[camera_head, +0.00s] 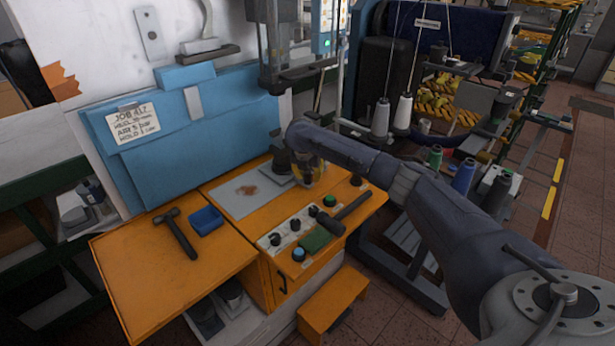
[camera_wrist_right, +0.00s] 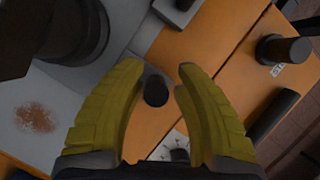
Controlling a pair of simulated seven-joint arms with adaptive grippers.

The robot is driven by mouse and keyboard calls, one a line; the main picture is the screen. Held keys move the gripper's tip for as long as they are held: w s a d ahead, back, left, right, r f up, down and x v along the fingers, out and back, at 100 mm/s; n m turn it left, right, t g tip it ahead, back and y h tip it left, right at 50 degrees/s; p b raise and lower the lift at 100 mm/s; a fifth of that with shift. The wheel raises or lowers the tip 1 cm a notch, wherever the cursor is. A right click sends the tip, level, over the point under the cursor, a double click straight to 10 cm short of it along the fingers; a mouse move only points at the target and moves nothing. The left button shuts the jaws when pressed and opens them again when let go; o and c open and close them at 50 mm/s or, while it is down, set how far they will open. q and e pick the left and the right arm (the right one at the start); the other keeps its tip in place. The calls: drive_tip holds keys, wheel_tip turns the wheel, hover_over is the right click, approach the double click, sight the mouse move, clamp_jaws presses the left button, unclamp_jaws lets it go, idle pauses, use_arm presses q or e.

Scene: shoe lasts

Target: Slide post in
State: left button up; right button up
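A dark, round post-like part (camera_head: 281,160) stands at the back edge of the grey plate on the orange bench, below the machine head. A dark cylinder also shows at the upper left of the right wrist view (camera_wrist_right: 72,30); I cannot tell for sure which part is the post. My right gripper (camera_head: 310,178) is low over the bench, just right of the grey plate. In the right wrist view its yellow fingers (camera_wrist_right: 160,73) are spread apart and hold nothing. A black knob (camera_wrist_right: 155,92) shows between and beyond them. My left gripper is out of view.
A grey plate (camera_head: 240,196) with a rust stain lies on the bench. The bench's left front (camera_head: 165,290) is clear.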

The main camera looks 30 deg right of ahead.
drive_tip(key=shift+o, duration=1.4)
drive_tip(key=shift+s+a+f, duration=0.1)
drive_tip(key=shift+a+f, duration=0.05)
drive_tip(key=shift+a, duration=0.05)
drive_tip(key=v, duration=1.2)
drive_tip(key=shift+d, duration=0.1)
